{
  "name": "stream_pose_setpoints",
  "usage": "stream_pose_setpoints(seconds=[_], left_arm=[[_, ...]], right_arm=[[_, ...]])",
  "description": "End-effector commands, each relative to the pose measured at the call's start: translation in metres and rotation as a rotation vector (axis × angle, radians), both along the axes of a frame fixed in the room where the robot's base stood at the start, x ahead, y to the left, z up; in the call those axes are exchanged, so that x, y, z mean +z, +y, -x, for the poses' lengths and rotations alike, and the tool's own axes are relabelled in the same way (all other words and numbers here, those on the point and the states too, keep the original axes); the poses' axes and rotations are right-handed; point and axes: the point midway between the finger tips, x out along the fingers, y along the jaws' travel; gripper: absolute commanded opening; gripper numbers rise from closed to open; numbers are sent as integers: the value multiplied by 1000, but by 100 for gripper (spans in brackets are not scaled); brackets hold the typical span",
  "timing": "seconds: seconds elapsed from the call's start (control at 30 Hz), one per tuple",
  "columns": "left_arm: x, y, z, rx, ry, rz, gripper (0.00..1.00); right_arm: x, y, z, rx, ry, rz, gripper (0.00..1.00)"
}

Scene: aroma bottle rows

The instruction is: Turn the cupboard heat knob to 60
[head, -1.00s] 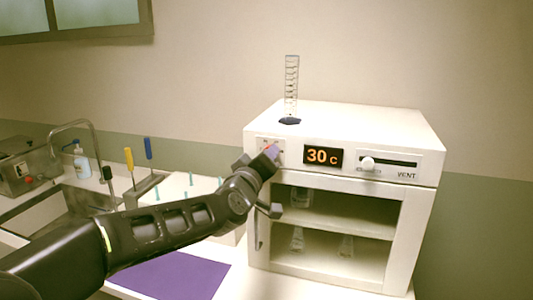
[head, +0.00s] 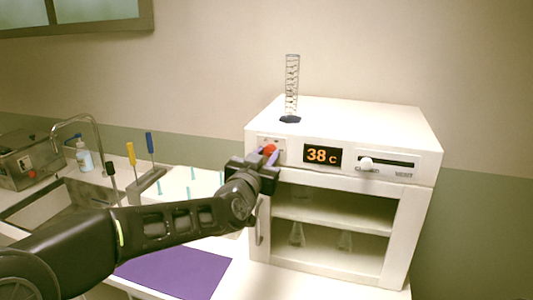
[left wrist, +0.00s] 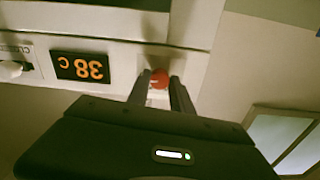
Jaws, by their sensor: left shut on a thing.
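The white cupboard (head: 345,115) stands on the counter at the right in the head view. Its display (head: 322,155) reads 38 C; the left wrist view shows the same display (left wrist: 80,67) upside down. The red heat knob (head: 269,149) is on the front panel, left of the display. My left gripper (head: 265,155) is at the knob, and in the left wrist view its two fingers (left wrist: 160,85) are shut on the red knob (left wrist: 158,79). The fingers hide part of the knob and its scale. My right gripper is not in view.
A vent slider (head: 367,163) is right of the display. A glass cylinder (head: 291,88) stands on the cupboard top. Flasks (head: 297,235) stand inside the cupboard. A purple mat (head: 175,275), a rack with pegs and screwdriver-like tools (head: 150,148) are at the left, near the sink.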

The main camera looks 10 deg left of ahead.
Motion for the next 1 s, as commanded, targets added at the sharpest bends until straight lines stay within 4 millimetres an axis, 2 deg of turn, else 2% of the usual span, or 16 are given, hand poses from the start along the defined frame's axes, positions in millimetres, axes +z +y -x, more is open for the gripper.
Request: stream_pose_setpoints(seconds=[0.3, 0.7, 0.73, 1.0], left_arm=[[-3, 0, 0, -1, -1, -97, 0], [-3, 0, 0, -1, 0, -103, 0], [-3, 0, 0, -1, 0, -103, 29], [-2, 0, 0, -1, -3, -102, 49]], right_arm=[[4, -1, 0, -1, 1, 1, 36], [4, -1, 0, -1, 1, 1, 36], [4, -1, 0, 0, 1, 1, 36], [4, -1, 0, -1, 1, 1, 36]])
